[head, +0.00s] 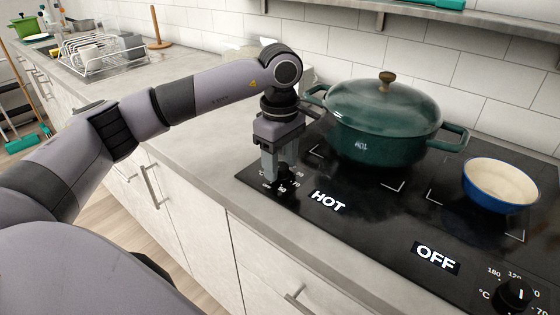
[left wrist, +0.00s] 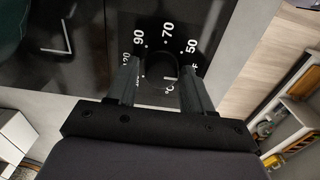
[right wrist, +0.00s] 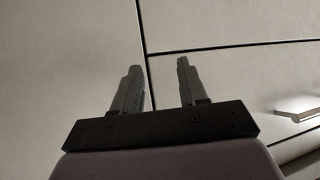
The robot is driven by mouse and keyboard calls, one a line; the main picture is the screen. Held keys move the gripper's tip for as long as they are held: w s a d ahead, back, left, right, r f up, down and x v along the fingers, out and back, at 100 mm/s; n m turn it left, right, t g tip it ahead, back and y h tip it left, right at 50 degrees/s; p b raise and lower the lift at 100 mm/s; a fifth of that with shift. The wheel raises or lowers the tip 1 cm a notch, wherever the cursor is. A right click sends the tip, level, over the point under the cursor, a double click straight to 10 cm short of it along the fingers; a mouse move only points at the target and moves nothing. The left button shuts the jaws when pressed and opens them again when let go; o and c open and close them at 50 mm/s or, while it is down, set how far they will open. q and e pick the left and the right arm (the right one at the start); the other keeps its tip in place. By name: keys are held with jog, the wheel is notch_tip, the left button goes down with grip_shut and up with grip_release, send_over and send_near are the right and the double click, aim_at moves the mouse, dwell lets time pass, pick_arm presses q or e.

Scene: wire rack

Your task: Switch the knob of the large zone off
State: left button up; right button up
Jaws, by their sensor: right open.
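The black knob (head: 284,185) of the left zone sits at the front left of the black cooktop (head: 385,215), with a lit HOT sign (head: 327,201) beside it. My left gripper (head: 280,172) points down over this knob. In the left wrist view its open fingers stand on either side of the knob (left wrist: 161,66); whether they touch it I cannot tell. Dial numbers show around the knob, but its pointer is hard to read. A second knob (head: 514,293) is at the lower right by an OFF sign (head: 436,257). My right gripper (right wrist: 158,65) is open and empty, facing cabinet fronts.
A green lidded pot (head: 385,130) stands on the cooktop just right of my left gripper. A small blue pan (head: 500,187) sits farther right. A dish rack (head: 100,52) stands on the far counter. The counter left of the cooktop is clear.

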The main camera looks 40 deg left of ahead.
aim_at(280, 165)
pick_arm(q)
jog(key=shift+o, duration=0.6)
notch_tip(280, 165, up, 7)
jog(key=shift+r, duration=0.1)
jog(key=shift+s, duration=0.15)
dwell(0.4)
